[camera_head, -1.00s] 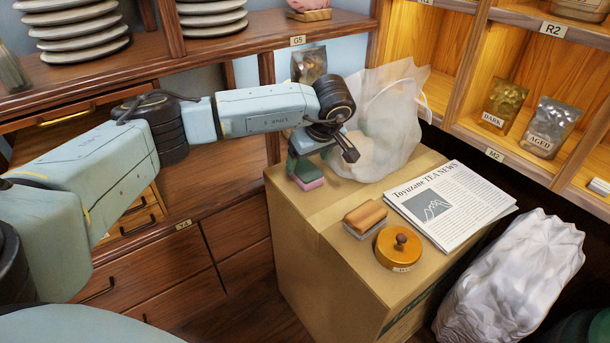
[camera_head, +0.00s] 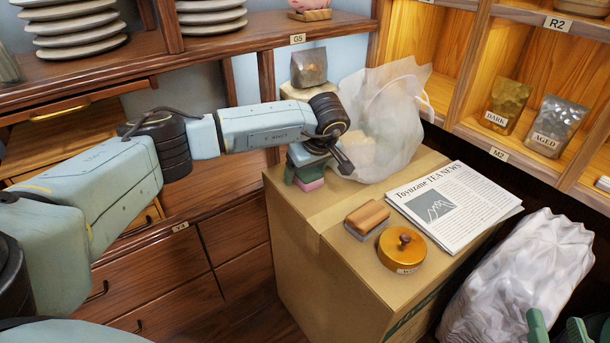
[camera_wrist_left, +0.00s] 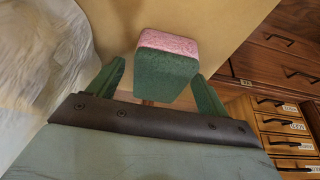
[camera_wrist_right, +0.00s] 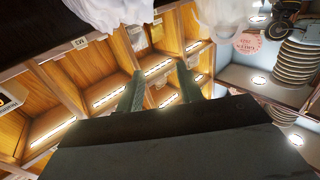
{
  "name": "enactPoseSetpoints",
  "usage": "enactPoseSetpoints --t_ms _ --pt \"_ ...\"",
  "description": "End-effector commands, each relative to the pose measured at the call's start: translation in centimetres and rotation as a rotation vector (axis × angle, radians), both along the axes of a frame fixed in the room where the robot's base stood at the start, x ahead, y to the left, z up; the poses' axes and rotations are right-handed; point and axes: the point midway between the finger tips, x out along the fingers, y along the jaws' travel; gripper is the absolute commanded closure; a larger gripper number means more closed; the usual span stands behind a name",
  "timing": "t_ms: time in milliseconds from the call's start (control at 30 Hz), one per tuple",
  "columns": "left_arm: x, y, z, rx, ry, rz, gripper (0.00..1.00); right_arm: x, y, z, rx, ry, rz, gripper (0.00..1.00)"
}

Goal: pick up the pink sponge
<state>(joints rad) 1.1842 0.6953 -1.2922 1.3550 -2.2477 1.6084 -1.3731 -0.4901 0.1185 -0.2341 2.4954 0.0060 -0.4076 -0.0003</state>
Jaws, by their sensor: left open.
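The pink sponge (camera_head: 311,185) is a block with a pink layer and a dark green layer. It is on top of the cardboard box (camera_head: 335,273), near its back left corner. In the left wrist view the sponge (camera_wrist_left: 166,66) shows between the spread green fingers, with space visible at its sides. My left gripper (camera_head: 303,172) is open at the sponge and partly hides it in the head view. My right gripper (camera_head: 557,328) shows only as green fingertips at the bottom right. Its fingers are apart and empty in the right wrist view (camera_wrist_right: 158,85).
A translucent white bag (camera_head: 385,125) stands right behind my left gripper. A crumpled white bag (camera_head: 515,285) is right of the box. Shelves surround the back.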

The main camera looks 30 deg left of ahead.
Motion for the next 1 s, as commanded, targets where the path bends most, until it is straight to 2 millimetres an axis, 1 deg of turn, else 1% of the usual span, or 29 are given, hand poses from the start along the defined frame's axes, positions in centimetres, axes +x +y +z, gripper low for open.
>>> enactPoseSetpoints --t_ms 100,133,467,500,867,1000 --pt "0.0 0.0 0.0 0.000 0.000 0.000 0.22 0.0 0.0 0.0 0.000 0.001 0.000 0.64" --pt "0.0 0.0 0.0 0.000 0.000 0.000 0.24 0.0 0.0 0.0 0.000 0.001 0.000 0.64" --pt "0.0 0.0 0.0 0.000 0.000 -0.001 0.68 0.0 0.0 0.0 -0.001 0.003 0.000 0.64" --pt "0.0 0.0 0.0 0.000 0.000 -0.001 0.69 0.0 0.0 0.0 -0.001 0.003 0.000 0.64" --pt "0.0 0.0 0.4 0.000 0.000 0.000 0.69 0.0 0.0 -0.2 -0.006 0.017 -0.001 0.64" --pt "0.0 0.0 1.2 0.001 -0.001 0.000 0.69 -0.1 -0.4 -1.6 -0.030 0.100 -0.009 0.64"
